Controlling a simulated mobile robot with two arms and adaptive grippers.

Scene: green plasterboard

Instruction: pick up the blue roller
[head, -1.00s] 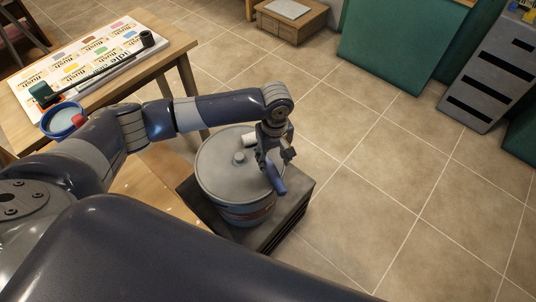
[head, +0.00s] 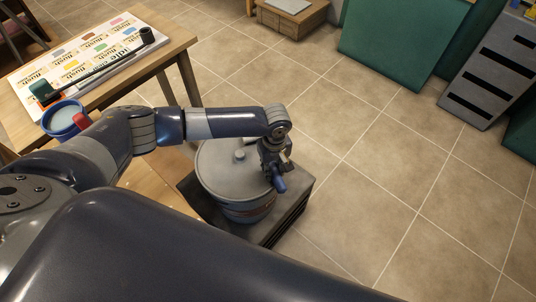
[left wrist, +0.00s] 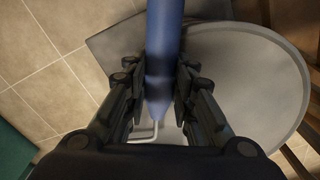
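The blue roller's handle (head: 279,184) shows at the right edge of a round grey lid, below my left gripper (head: 275,168). In the left wrist view the blue handle (left wrist: 163,45) runs down between the two dark fingers of my left gripper (left wrist: 160,85), which close against it from both sides. A thin bent wire (left wrist: 145,133) shows below the handle. The roller's white sleeve is hidden in the head view. Whether the roller touches the lid is unclear. My right gripper is not in view.
The lidded drum (head: 222,175) stands on a dark square base (head: 292,205). A wooden table (head: 180,48) at the upper left holds a printed board, a black rod and a blue-rimmed pot (head: 64,119). Green boards (head: 395,40) lean at the back. The tiled floor at right is clear.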

